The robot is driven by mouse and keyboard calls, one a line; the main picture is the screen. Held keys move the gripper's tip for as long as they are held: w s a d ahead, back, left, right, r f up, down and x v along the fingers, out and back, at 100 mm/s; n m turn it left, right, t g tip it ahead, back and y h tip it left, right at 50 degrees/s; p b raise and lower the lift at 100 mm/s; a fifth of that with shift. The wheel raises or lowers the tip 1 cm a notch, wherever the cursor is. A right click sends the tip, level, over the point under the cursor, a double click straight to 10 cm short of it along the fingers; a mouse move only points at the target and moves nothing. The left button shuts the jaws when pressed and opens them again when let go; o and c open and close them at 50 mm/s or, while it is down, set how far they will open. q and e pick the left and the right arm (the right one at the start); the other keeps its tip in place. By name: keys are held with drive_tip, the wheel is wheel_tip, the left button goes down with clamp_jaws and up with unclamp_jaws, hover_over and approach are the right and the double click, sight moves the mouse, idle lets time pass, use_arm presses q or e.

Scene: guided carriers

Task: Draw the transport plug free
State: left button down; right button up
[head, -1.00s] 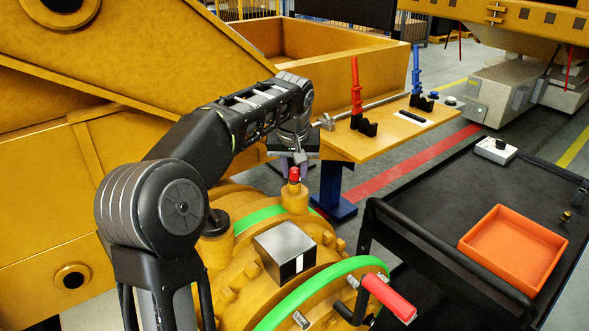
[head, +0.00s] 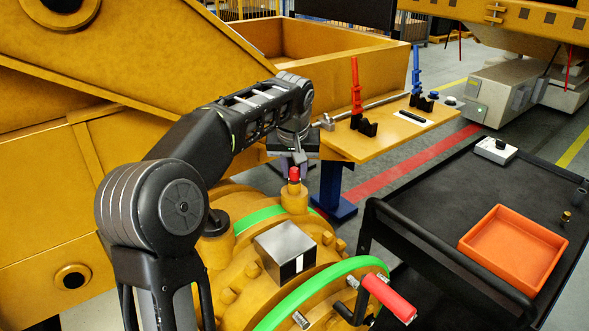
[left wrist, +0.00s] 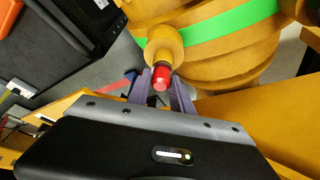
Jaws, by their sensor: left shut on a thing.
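The red transport plug (head: 294,174) sits upright in a yellow boss (head: 294,198) on top of the yellow machine housing. My left gripper (head: 297,160) comes down from above, with its fingers at the plug's top. In the left wrist view the plug (left wrist: 161,76) lies between the two fingers (left wrist: 160,88), its red end toward my palm and its other end at the boss (left wrist: 164,46). The left gripper is shut on the plug. My right gripper is not in view.
A metal block (head: 285,250) and a green band (head: 320,292) are on the housing near the plug. A red-handled crank (head: 388,297) juts out at the front. To the right, a black cart (head: 440,200) carries an orange tray (head: 512,250). A yellow bench (head: 400,135) stands behind.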

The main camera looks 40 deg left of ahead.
use_arm(q)
drive_tip(key=shift+r+p, duration=1.2)
drive_tip(key=shift+r, duration=0.35)
drive_tip(key=shift+r, duration=0.15)
drive_tip(key=shift+r, duration=0.25)
drive_tip(key=shift+r, duration=0.1)
drive_tip(key=shift+r, duration=1.95)
drive_tip(key=shift+f, duration=0.1)
